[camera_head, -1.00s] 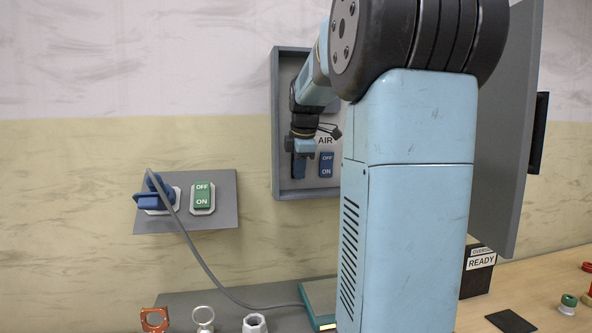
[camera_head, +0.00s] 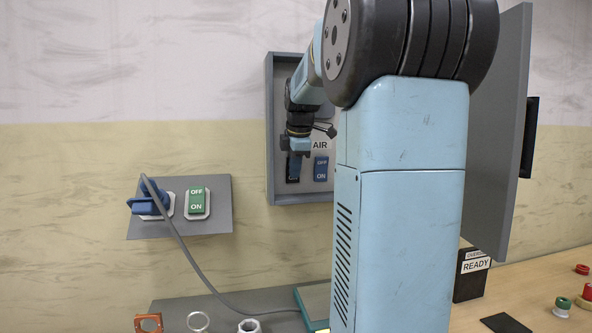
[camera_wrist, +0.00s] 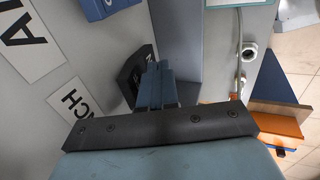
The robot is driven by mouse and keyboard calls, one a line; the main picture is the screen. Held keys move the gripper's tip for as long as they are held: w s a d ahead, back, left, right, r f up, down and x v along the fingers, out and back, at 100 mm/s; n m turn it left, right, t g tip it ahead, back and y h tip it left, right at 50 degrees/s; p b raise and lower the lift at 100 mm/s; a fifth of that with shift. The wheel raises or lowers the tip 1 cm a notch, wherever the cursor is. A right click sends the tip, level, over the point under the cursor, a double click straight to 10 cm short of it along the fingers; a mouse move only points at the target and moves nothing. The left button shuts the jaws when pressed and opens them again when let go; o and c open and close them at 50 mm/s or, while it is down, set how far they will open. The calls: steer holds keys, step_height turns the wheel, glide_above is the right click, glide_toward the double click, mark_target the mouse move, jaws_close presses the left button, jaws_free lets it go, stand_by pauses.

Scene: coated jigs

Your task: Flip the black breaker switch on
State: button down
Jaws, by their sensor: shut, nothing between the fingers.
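The black breaker switch (camera_wrist: 134,75) is in the open grey wall box. It shows dark beside my fingers in the wrist view, and its lower end (camera_head: 292,180) shows below them in the head view. My gripper (camera_head: 295,170) is shut and empty, right in front of the switch and covering most of it. In the wrist view the closed blue fingertips (camera_wrist: 154,72) are at the switch's side. I cannot tell whether they touch it, nor which way the switch is set.
A blue switch (camera_head: 321,168) sits right of the black one, under the AIR label (camera_head: 320,146). The box's side wall (camera_head: 271,130) is close to my gripper's left. A plate (camera_head: 222,222) left of the box carries a green switch (camera_head: 197,201) and a blue plug (camera_head: 147,203).

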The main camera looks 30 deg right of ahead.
steer(key=s+a+r, duration=0.3)
steer(key=s+r, duration=0.4)
steer(key=s, duration=0.2)
steer(key=shift+a+r, duration=0.15)
steer(key=shift+r, duration=0.1)
steer(key=shift+s, duration=0.1)
stand_by(0.3)
steer(key=s+a+f+m+t+y, duration=0.1)
steer(key=s+a+f+m, duration=1.3)
steer(key=s+a+f, duration=0.3)
step_height(320, 180, down, 4)
steer(key=shift+s+a+r, duration=0.15)
steer(key=shift+s+a, duration=0.15)
steer(key=shift+a, duration=0.45)
steer(key=shift+a, duration=0.1)
